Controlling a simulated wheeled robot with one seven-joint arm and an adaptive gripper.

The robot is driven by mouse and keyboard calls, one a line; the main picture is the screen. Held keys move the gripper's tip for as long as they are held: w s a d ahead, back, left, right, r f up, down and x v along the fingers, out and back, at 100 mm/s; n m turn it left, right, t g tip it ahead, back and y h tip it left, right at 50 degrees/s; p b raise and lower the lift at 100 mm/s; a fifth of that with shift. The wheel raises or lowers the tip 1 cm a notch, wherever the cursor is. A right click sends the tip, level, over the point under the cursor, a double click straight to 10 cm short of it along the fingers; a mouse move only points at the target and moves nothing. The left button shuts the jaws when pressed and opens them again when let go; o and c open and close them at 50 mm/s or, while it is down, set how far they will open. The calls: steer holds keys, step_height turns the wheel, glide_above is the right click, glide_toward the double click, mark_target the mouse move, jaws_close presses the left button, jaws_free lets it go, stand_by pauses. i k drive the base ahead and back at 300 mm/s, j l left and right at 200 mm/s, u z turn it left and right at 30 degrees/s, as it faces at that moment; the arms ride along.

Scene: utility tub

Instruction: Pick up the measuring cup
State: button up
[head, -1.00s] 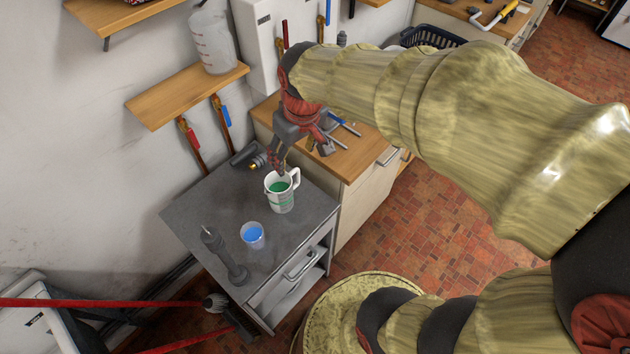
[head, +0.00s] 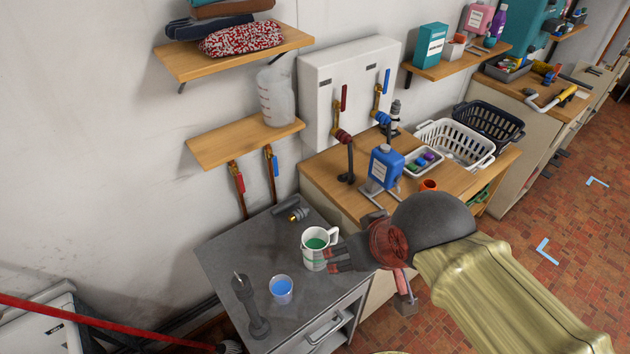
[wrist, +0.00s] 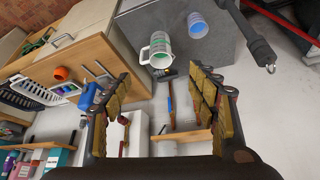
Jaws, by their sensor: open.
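The measuring cup (head: 314,252), white with a handle, printed markings and a green inside, stands upright on the grey cabinet top (head: 222,252). My gripper (head: 335,259) is at its right side in the head view, partly overlapping its edge; contact cannot be told there. In the wrist view my gripper (wrist: 158,88) is open, with a wide gap between its padded fingers. The measuring cup (wrist: 157,48) shows beyond the fingertips, between them, with no finger around it.
A small blue cup (head: 281,291) stands in front of the measuring cup, and a dark upright tool (head: 252,308) is to its left. A flashlight-like object (head: 297,214) lies behind. A wooden shelf (head: 225,146) holds a translucent jug (head: 276,97). The wooden counter holds a blue bottle (head: 384,167).

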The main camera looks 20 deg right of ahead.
mark_target(281, 289)
steer(key=u, duration=2.5)
steer(key=l+z, duration=0.2)
steer(key=z, duration=0.25)
steer(key=k+l+z, duration=0.1)
steer(key=l+z, duration=0.15)
steer(key=z, duration=0.25)
steer(key=l+z, duration=0.2)
steer(key=z, duration=0.25)
steer(key=k+l+u, duration=0.7)
steer(key=k+l, duration=0.25)
